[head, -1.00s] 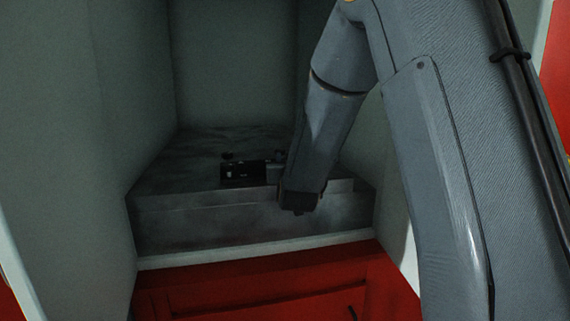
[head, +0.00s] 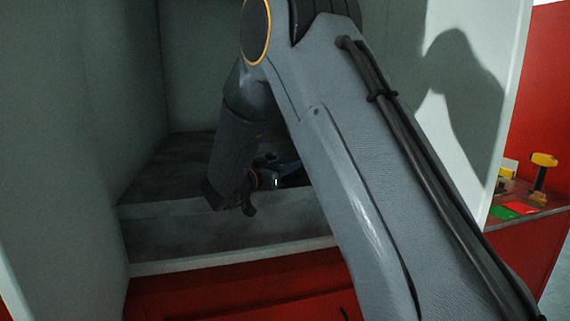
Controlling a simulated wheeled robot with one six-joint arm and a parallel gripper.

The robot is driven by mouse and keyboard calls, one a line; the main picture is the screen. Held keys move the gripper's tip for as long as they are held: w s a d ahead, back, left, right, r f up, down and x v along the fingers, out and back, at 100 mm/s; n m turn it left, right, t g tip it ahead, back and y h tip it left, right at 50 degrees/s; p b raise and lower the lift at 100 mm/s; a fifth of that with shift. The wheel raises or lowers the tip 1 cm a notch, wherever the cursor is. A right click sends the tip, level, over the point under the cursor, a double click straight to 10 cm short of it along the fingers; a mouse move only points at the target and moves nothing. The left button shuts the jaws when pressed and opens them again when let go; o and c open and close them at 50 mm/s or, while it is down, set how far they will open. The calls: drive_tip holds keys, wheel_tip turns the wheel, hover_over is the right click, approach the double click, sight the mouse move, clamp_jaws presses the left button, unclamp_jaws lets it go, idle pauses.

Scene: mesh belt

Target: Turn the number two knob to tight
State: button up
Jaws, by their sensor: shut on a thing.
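My gripper (head: 272,178) is low at the front of the grey ledge (head: 160,180) inside the recess, at the end of my bent arm. It points to the right from my wrist and is shut on a small dark thing, which looks like a knob. My arm hides most of that spot. The black unit with the knobs is mostly covered, so I cannot read a number on a knob or tell how far it is turned.
Pale recess walls (head: 80,110) stand close on the left and behind. A red front (head: 230,290) lies below the ledge. At the far right a red surface holds a yellow-topped tool (head: 541,170), a green piece (head: 505,212) and a red piece (head: 520,207).

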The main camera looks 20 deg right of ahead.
drive_tip(key=shift+r+m+g+h, duration=0.1)
drive_tip(key=shift+m+g+h, duration=0.2)
drive_tip(key=shift+m+g, duration=0.15)
drive_tip(key=o, duration=1)
drive_tip(key=shift+d, duration=0.1)
drive_tip(key=shift+o, duration=0.2)
drive_tip(key=shift+s, duration=0.1)
drive_tip(key=b+v, duration=0.2)
drive_tip(key=v, duration=0.4)
drive_tip(key=shift+s+a, duration=0.1)
drive_tip(key=shift+a, duration=0.2)
drive_tip(key=shift+s+a, duration=0.35)
drive_tip(key=shift+a, duration=0.15)
